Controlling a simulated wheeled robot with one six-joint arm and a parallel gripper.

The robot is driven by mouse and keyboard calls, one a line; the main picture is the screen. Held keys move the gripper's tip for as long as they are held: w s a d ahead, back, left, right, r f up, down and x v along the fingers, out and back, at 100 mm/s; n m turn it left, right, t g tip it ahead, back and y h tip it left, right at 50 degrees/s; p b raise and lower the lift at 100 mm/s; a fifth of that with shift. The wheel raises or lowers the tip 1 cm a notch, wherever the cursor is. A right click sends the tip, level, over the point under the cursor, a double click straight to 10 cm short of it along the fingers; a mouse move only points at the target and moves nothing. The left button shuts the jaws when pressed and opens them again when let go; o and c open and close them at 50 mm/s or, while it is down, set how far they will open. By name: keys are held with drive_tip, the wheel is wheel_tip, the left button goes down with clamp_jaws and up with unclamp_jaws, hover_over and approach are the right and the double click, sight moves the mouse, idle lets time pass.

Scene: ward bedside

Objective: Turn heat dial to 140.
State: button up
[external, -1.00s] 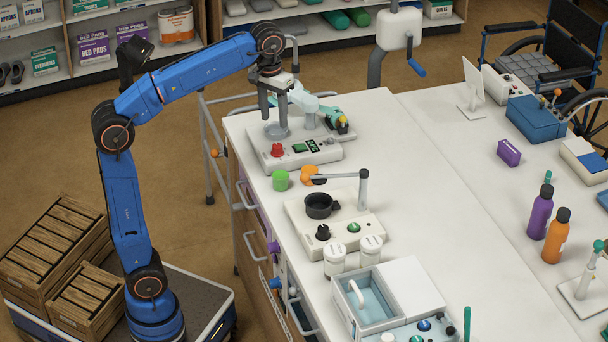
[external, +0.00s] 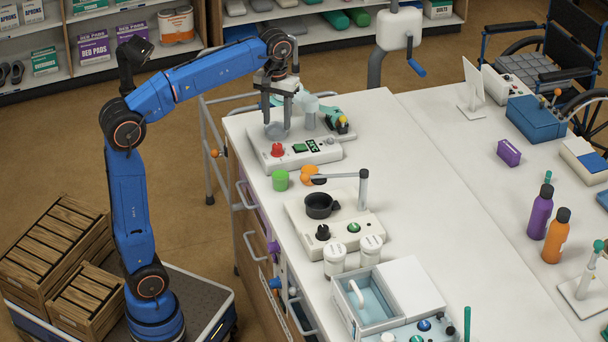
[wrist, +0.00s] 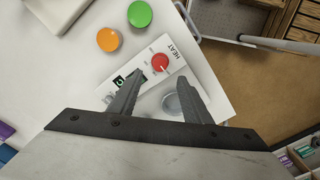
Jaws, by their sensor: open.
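The heat dial is a red knob (external: 277,150) on the front left of a white device (external: 262,161); in the wrist view the red knob (wrist: 160,62) sits beside the word HEAT. A small dark display with green digits (external: 312,146) is on the same panel, too small to read surely. My gripper (external: 277,130) is open, pointing down above the device, behind the dial. A round grey plate (wrist: 174,104) shows between the fingers.
A green cup (external: 280,180) and an orange item (external: 311,175) stand in front of the device. A second device with a black pan (external: 320,205) is nearer the camera.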

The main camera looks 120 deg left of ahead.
sight(278, 145)
wheel_tip(278, 145, down, 8)
drive_tip(key=shift+f, duration=0.2)
idle(0.3)
drive_tip(key=c, duration=1)
